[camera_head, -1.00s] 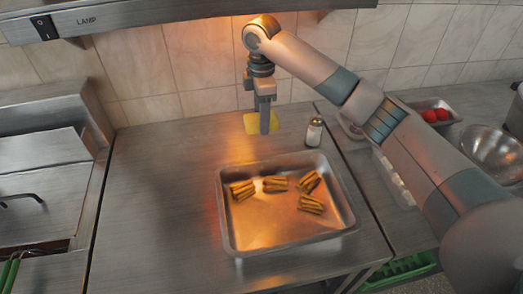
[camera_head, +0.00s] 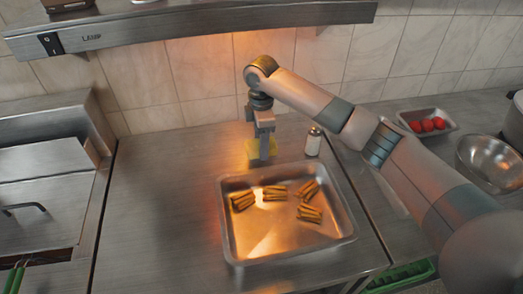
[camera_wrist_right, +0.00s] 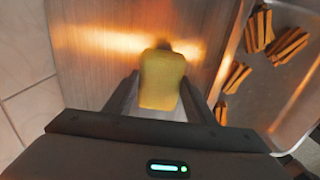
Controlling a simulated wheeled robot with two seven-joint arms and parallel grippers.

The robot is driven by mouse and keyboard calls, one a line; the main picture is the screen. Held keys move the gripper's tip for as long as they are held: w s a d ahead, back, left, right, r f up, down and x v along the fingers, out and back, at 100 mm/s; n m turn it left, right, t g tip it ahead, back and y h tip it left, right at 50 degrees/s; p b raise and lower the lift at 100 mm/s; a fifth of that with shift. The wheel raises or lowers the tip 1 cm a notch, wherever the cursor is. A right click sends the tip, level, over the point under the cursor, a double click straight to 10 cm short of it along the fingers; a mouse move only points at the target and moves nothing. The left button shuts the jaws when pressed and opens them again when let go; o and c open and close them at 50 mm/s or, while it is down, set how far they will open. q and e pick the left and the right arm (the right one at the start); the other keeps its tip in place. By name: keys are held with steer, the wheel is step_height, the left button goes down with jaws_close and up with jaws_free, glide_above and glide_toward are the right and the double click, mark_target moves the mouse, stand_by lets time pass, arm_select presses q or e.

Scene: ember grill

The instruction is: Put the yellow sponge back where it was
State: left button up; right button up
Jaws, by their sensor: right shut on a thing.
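The yellow sponge (camera_head: 253,155) is held between the fingers of my right gripper (camera_head: 262,155), behind the metal tray, near the back wall. In the right wrist view the sponge (camera_wrist_right: 162,80) sits between the two dark fingers of my right gripper (camera_wrist_right: 157,97), with the steel counter beyond it. The gripper points down. The gap between the sponge and the counter is hard to judge. My left gripper is not in view.
A steel tray (camera_head: 232,250) with several bundles of fries-like sticks stands just in front of the sponge. A shaker (camera_head: 313,143) stands right of the gripper. The counter (camera_head: 160,190) left of the tray is clear. A lamp shelf (camera_head: 200,26) hangs above.

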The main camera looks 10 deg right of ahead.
steer(key=shift+f+p, duration=0.65)
steer(key=shift+f, duration=1.2)
steer(key=o, duration=1.1)
steer(key=shift+f, duration=0.15)
steer(key=shift+r, duration=0.2)
step_height(320, 180, up, 10)
steer(key=b, duration=0.4)
steer(key=shift+r, duration=1)
